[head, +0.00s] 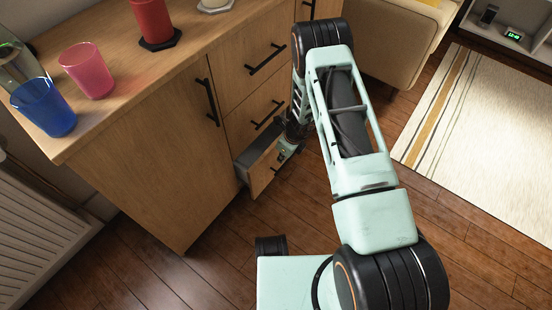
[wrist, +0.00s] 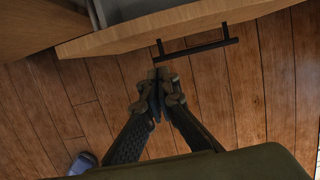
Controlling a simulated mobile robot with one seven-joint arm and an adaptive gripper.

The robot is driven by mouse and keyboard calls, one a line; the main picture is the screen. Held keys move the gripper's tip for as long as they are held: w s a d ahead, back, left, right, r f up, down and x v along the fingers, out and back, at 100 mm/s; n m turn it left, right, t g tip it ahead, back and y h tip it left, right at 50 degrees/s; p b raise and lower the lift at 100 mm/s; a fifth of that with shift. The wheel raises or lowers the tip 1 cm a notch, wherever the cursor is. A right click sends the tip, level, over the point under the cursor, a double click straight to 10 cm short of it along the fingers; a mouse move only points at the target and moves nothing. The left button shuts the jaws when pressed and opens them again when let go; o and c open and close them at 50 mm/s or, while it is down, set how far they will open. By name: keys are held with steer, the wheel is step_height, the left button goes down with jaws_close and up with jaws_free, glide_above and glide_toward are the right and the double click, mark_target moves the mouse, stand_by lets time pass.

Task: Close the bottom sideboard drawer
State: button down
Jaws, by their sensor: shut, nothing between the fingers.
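The wooden sideboard (head: 165,150) stands on the left in the head view. Its bottom drawer (head: 261,180) sticks out from the body, partly open, with its grey inside showing. My arm hides part of it. In the wrist view the drawer front (wrist: 170,30) crosses the top, with a dark bar handle (wrist: 197,49) on its face. My gripper (wrist: 158,88) is shut and empty. Its fingertips appear just below the handle's left end; I cannot tell whether they touch it. In the head view my gripper (head: 285,154) is at the drawer front, partly hidden.
The drawers above look shut. A blue cup (head: 43,107), a pink cup (head: 86,70) and a red candle (head: 152,20) stand on the sideboard top. A radiator (head: 35,240) is at left, an armchair (head: 405,45) behind, a rug (head: 485,140) at right.

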steer(key=p+v, duration=0.3)
steer(key=v, duration=0.7)
steer(key=t+y+b, duration=0.1)
steer(key=b, duration=0.7)
glide_toward(265, 162)
step_height(265, 162, down, 5)
steer(key=shift+w+a+r+p, duration=0.15)
steer(key=shift+w+a+p, duration=0.15)
steer(key=shift+w+a, duration=0.15)
